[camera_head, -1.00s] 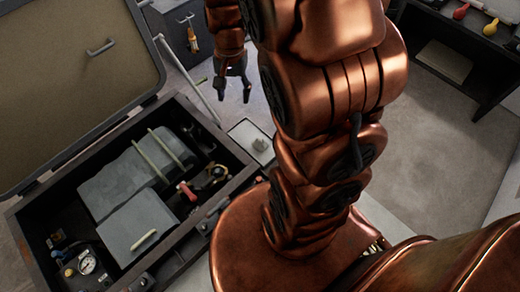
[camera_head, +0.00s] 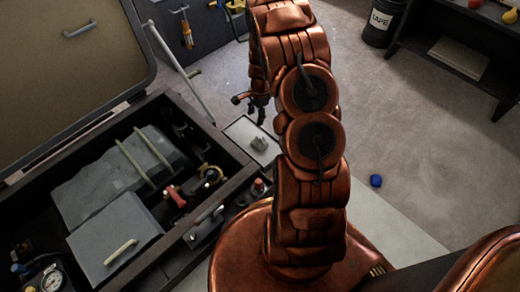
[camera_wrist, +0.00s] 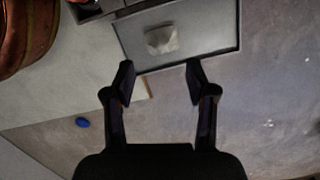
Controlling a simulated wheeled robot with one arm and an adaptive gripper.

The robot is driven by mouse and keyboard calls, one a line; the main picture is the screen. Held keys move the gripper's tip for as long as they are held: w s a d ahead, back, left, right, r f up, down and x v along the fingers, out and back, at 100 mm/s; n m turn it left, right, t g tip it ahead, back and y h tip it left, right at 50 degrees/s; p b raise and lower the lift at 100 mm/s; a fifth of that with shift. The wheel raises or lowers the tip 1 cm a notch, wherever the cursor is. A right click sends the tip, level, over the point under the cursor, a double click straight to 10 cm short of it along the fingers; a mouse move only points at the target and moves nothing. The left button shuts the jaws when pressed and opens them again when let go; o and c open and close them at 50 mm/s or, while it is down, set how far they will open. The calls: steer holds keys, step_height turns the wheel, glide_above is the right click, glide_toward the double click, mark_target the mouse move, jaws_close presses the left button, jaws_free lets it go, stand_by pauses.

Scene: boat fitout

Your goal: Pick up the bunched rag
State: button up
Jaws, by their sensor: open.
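The bunched rag (camera_wrist: 162,40) is a small pale grey lump lying on a flat grey tray (camera_wrist: 205,52) in the wrist view. In the head view the rag (camera_head: 259,143) sits on the tray (camera_head: 240,130) just left of my arm. My gripper (camera_wrist: 160,78) is open and empty in the wrist view, its two fingers apart, with the rag beyond the fingertips and roughly in line with the gap. In the head view my gripper (camera_head: 256,115) shows partly, above the tray near the rag. It does not touch the rag as far as I can see.
An open chest (camera_head: 100,128) with batteries, a gauge (camera_head: 52,281) and a red-handled switch stands left of the tray. A blue item (camera_head: 376,180) lies on the floor to the right. A TAPE bin (camera_head: 383,22) and a dark shelf (camera_head: 455,45) stand behind.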

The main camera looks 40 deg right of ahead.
steer(key=m+b, duration=0.2)
glide_above(260, 137)
step_height(260, 137, down, 9)
steer(key=shift+w+r, duration=0.15)
steer(key=shift+a+f+b, duration=0.1)
steer(key=shift+f+b, duration=0.45)
steer(key=shift+f, duration=0.9)
step_height(260, 137, down, 5)
steer(key=b, duration=0.2)
steer(key=shift+b, duration=0.3)
steer(key=shift+c, duration=0.3)
jaws_close()
